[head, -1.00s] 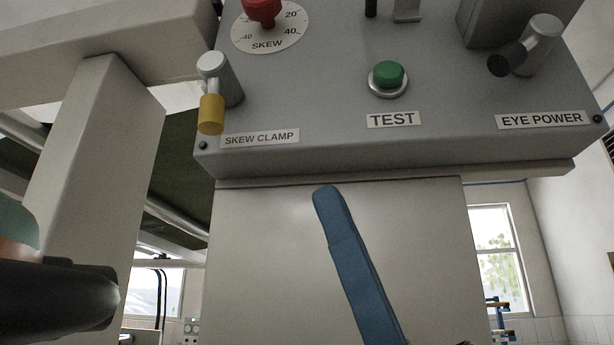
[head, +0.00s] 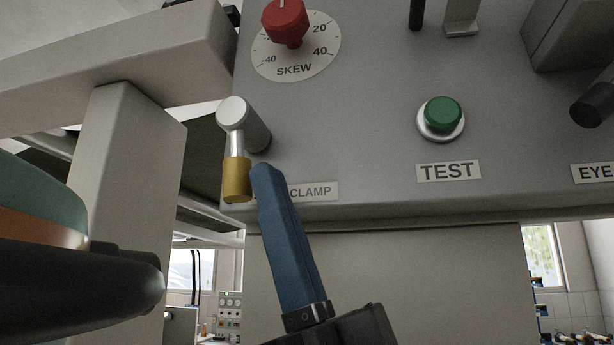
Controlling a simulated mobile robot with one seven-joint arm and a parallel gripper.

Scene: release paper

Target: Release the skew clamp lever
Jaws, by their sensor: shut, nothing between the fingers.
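The skew clamp lever (head: 237,180) is a short silver rod with a yellow grip, hanging down from a silver round hub (head: 243,122) on the left of the grey panel. My gripper (head: 265,172) comes up from below with its blue fingers together, nothing held. Its tip appears just right of the yellow grip; I cannot tell whether they touch.
The red skew knob (head: 285,22) on its white dial sits above the lever. The green TEST button (head: 443,115) is to the right, and a black-tipped EYE POWER lever (head: 594,105) is at the right edge. A beige post (head: 125,200) stands at left.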

